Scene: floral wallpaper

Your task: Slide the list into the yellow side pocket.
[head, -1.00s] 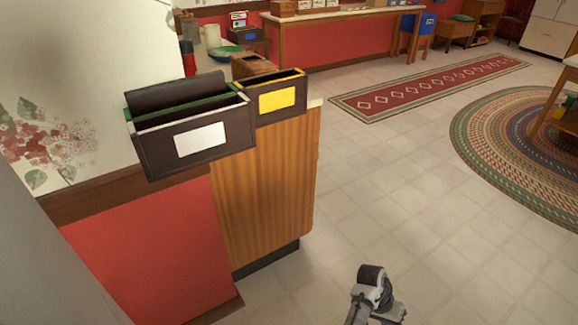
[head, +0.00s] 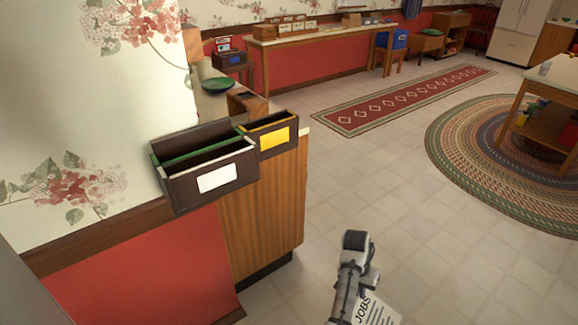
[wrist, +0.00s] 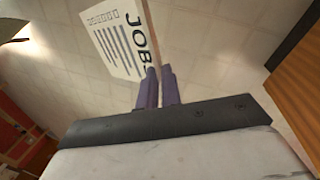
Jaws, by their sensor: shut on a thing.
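The list is a white sheet headed "JOBS" (head: 376,309) at the bottom of the head view. It also shows in the wrist view (wrist: 117,42), sticking out past the fingertips. My gripper (wrist: 158,82) is shut on the list near its heading, with purple fingers on either side. The yellow side pocket (head: 273,139) is a dark holder with a yellow rim and yellow label, on the wall organiser at the left. Its top is open, and its inside is dark. The list is below and to the right of the pocket, well apart from it.
A larger dark pocket with a white rim and label (head: 217,178) and a green-rimmed slot (head: 195,148) sit left of the yellow one. A wooden cabinet side (head: 265,215) stands below. The tiled floor (head: 380,195) is clear.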

